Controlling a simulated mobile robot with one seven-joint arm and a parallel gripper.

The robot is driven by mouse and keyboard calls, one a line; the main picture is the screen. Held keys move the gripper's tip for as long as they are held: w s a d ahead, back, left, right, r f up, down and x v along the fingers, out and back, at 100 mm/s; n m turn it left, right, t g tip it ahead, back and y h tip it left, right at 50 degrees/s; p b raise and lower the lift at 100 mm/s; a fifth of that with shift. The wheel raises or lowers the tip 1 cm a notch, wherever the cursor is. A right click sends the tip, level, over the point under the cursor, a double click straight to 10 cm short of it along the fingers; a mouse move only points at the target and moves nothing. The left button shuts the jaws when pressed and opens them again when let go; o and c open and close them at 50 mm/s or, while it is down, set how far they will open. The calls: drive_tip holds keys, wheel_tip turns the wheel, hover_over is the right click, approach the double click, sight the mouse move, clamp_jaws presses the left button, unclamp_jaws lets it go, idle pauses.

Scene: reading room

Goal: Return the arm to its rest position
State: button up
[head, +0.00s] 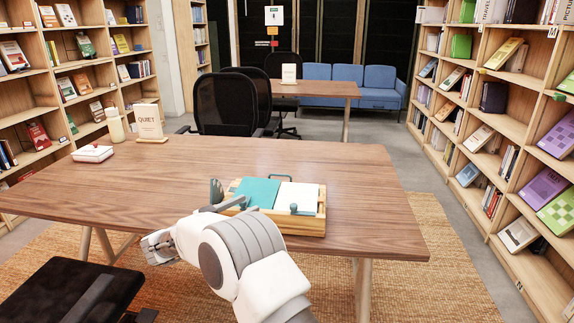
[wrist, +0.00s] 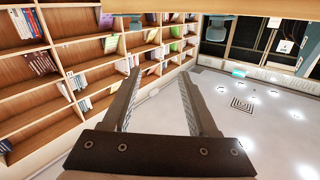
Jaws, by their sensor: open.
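My arm reaches up from the bottom of the head view, and my gripper (head: 158,247) is at its left end, low by the near edge of the wooden table (head: 165,180). In the wrist view my gripper (wrist: 160,80) has its two dark fingers spread apart, with nothing between them. My white and grey arm covers part of the table's near edge. A wooden tray (head: 310,222) holding a teal piece (head: 257,192) and a white piece (head: 297,196) stands on the table, right of my gripper and behind my arm.
A red-and-white box (head: 93,153), a pale bottle (head: 115,125) and a QUIET sign (head: 149,122) stand on the table's far left. A black chair seat (head: 72,292) is near at lower left. Bookshelves line both sides. Free floor (head: 405,165) lies right of the table.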

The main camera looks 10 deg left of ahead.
drive_tip(key=w+d+r+n+t+y, duration=0.1)
drive_tip(key=w+r+t+y, duration=0.15)
drive_tip(key=r, duration=0.45)
drive_tip(key=w+d+r+n+t+y, duration=0.15)
drive_tip(key=w+r+y, duration=0.25)
drive_tip(key=r, duration=0.4)
drive_tip(key=s+d+r+n+g+y, duration=0.1)
drive_tip(key=s+d+r+n+y, duration=0.45)
drive_tip(key=r+y, duration=0.4)
drive_tip(key=s+d+f+g+h, duration=0.1)
drive_tip(key=s+d+f+g, duration=0.35)
drive_tip(key=s+d, duration=0.55)
drive_tip(key=s+d+f+n+g+h, duration=0.1)
drive_tip(key=s+d+f+g+h, duration=0.3)
drive_tip(key=s, duration=1)
drive_tip(key=s+d+f+g+y, duration=0.1)
drive_tip(key=s+d+f+g, duration=0.1)
drive_tip(key=s+d+f, duration=0.65)
drive_tip(key=s+d+r+p, duration=0.1)
drive_tip(key=s+r+p, duration=0.1)
drive_tip(key=r+p, duration=0.7)
drive_tip(key=s+d+r+p, duration=0.1)
drive_tip(key=s+r+p, duration=0.1)
drive_tip(key=r+p, duration=0.7)
wheel_tip(320, 180, up, 2)
drive_tip(key=shift+r+g, duration=0.2)
drive_tip(key=shift+g, duration=0.15)
